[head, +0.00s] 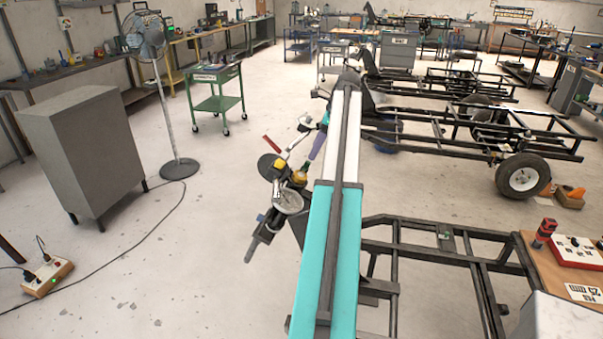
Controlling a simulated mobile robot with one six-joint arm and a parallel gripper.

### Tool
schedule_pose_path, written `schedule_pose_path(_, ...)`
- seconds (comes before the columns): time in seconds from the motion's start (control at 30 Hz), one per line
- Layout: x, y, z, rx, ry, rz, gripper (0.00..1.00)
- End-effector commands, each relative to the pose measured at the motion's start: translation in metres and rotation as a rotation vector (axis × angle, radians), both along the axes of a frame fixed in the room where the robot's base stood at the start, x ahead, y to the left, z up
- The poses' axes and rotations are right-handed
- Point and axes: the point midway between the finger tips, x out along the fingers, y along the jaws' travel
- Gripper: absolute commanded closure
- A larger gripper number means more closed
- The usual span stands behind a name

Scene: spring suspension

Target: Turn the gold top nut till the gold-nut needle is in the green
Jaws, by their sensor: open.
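The suspension unit stands left of centre in the head view, partly behind my arm. A small gold part (299,178), which looks like the gold top nut, sits on it. A round pale dial (288,200) lies just below the gold part; its needle and any green band are too small to read. My teal and white arm covers the middle of the picture. My gripper is open, but its fingertips are hard to pick out among the small parts near the nut. I cannot tell whether it touches the nut.
Black chassis frames (445,237) fill the right side, one with a wheel (522,176). A grey cabinet (85,150), a fan (150,60) and a green cart (214,100) stand left. A cable crosses the open floor.

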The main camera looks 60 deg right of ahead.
Motion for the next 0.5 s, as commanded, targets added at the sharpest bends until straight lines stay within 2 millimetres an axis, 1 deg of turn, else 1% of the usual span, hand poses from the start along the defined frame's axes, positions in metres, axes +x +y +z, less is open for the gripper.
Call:
schedule_pose_path(0.17, 0.007, 0.004, -0.016, 0.001, 0.001, 0.002, 0.38)
schedule_pose_path(0.5, 0.024, 0.009, -0.057, 0.002, 0.001, 0.003, 0.38)
